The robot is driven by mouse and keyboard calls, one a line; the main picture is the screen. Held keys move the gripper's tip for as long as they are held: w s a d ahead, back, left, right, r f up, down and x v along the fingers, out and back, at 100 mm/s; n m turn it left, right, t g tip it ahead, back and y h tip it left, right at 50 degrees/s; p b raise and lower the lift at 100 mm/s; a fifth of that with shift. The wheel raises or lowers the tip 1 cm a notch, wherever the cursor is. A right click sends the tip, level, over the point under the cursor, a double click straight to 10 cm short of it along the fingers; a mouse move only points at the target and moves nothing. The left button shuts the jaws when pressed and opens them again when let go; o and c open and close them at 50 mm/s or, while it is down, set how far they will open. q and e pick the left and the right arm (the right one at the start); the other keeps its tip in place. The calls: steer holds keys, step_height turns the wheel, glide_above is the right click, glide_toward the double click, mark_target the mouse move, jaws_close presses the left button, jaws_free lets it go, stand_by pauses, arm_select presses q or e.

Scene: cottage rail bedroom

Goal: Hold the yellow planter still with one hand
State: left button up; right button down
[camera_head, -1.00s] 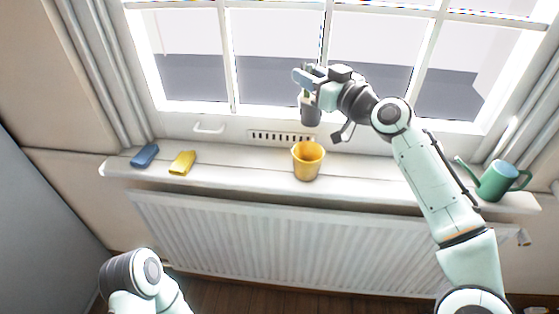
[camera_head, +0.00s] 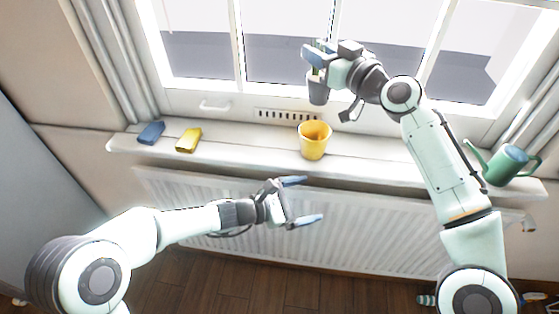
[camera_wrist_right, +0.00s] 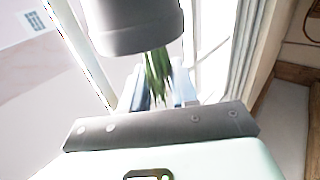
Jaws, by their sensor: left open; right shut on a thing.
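The yellow planter (camera_head: 314,146) stands upright on the windowsill, near its middle, and looks empty from above. My left gripper (camera_head: 307,201) is open and empty, in front of the sill and lower in the picture than the planter, apart from it. My right gripper (camera_head: 318,58) is raised above and behind the planter, shut on a plant in a grey pot (camera_head: 317,89). In the right wrist view the grey pot (camera_wrist_right: 138,27) fills the top, with green leaves (camera_wrist_right: 157,75) between the fingers.
A blue block-like item (camera_head: 151,133) and a yellow one (camera_head: 188,140) lie on the left of the windowsill (camera_head: 250,150). A green watering can (camera_head: 508,163) stands at its right end. A white radiator (camera_head: 360,215) is below the sill. The window is close behind.

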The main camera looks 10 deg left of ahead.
arm_select(q)
step_height(320, 180, up, 7)
steer(key=w+a+n+t+h, duration=0.1)
steer(key=w+n+t, duration=0.1)
steer(key=t, duration=0.1)
steer(key=n+t+y, duration=0.2)
steer(key=n+t, duration=0.1)
steer(key=n, duration=0.2)
glide_toward(322, 134)
steer(key=x, duration=0.6)
steer(key=shift+w+d, duration=0.2)
steer(key=shift+d, duration=0.05)
steer(key=shift+r, duration=0.1)
steer(key=c, duration=0.9)
steer(key=shift+o, duration=0.2)
